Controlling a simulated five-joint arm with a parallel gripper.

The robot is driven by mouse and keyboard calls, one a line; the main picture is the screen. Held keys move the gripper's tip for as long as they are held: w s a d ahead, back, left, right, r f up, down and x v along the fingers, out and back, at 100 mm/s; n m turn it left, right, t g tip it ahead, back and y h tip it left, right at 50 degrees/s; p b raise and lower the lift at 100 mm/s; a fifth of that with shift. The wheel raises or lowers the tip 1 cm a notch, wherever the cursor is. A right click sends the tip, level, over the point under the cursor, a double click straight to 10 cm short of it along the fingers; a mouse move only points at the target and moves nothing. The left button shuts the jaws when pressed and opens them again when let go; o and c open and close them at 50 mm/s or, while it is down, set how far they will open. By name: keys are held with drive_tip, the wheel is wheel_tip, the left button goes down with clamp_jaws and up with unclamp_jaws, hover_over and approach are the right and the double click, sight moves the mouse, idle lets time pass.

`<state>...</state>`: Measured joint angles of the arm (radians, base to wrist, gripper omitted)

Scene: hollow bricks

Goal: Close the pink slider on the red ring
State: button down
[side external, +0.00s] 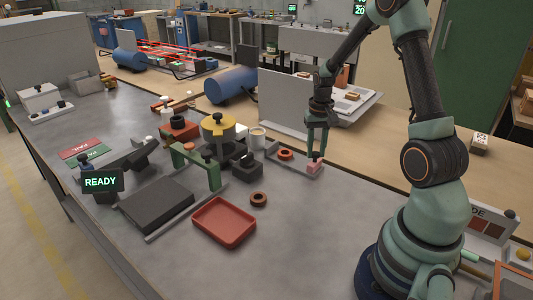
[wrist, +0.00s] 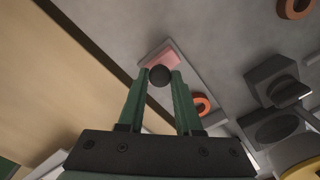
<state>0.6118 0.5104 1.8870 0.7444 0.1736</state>
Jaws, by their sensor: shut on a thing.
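The pink slider (side external: 314,165) sits at the right end of a low grey track. It also shows in the wrist view (wrist: 168,58), just beyond my fingertips. My gripper (side external: 316,150) points down over it, with its fingers closed on the slider's round black knob (wrist: 160,75). A red ring (side external: 285,155) lies at the track, left of the slider and apart from it. In the wrist view this red ring (wrist: 202,105) is partly hidden behind my right finger.
Another reddish ring (side external: 259,199) lies loose on the bench by a red tray (side external: 224,222). A dark block with a knob (side external: 246,167) and a yellow-topped fixture (side external: 218,132) stand left of the track. The bench in front of the track is clear.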

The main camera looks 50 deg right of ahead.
idle(0.3)
drive_tip(key=w, duration=1)
drive_tip(key=c, duration=0.6)
unclamp_jaws()
drive_tip(key=shift+r, duration=0.15)
wheel_tip(320, 180, up, 12)
drive_tip(key=shift+f, duration=0.1)
